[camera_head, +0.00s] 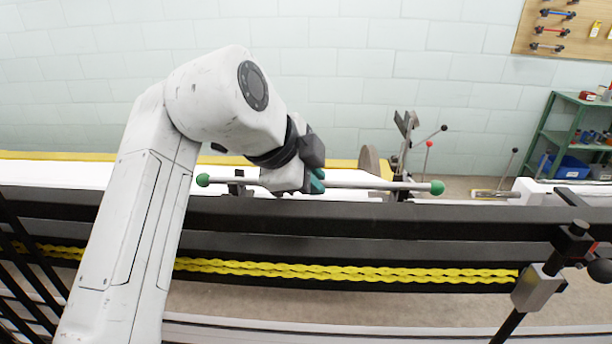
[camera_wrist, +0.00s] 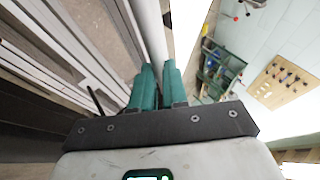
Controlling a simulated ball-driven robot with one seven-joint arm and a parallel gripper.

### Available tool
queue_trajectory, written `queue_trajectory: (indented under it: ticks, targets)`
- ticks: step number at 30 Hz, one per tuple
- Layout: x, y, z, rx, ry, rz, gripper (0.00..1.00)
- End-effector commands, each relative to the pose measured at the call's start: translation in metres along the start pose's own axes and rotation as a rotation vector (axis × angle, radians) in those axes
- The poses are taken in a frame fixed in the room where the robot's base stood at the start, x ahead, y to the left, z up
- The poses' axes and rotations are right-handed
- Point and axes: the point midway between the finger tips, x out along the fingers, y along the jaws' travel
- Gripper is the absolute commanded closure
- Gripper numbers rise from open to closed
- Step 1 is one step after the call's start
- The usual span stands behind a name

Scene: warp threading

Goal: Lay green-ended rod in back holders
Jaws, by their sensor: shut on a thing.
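The green-ended rod (camera_head: 366,185) is a grey bar with a green ball at each end. It lies nearly level across the head view, behind the black beam. My gripper (camera_head: 317,182) is shut on it near its middle, with teal fingers. In the wrist view, the rod (camera_wrist: 152,35) runs up from between the fingertips (camera_wrist: 157,72). A dark back holder (camera_head: 237,186) shows by the rod's left part, and another dark holder (camera_head: 399,185) by its right part. I cannot tell whether the rod rests in them or is just above or in front.
A long black beam (camera_head: 330,213) crosses in front of the rod, with yellow twisted strands (camera_head: 345,273) below it. A clamp on a post (camera_head: 540,285) stands at the front right. Dark upright levers (camera_head: 404,130) rise behind the right holder. A green shelf (camera_head: 565,125) stands far right.

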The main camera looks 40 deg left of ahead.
Motion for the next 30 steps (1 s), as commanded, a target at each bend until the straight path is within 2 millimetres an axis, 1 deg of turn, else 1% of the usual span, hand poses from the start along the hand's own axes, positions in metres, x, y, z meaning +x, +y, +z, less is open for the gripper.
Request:
queue_trajectory:
  ticks: [9, 29, 30]
  targets:
    - [0.0000, 0.0001, 0.0002, 0.000, 0.000, -0.001, 1.00]
    - [0.0069, 0.0052, 0.0030, 0.001, 0.000, 0.000, 1.00]
    - [0.0069, 0.0052, 0.0030, 0.001, 0.000, 0.000, 0.85]
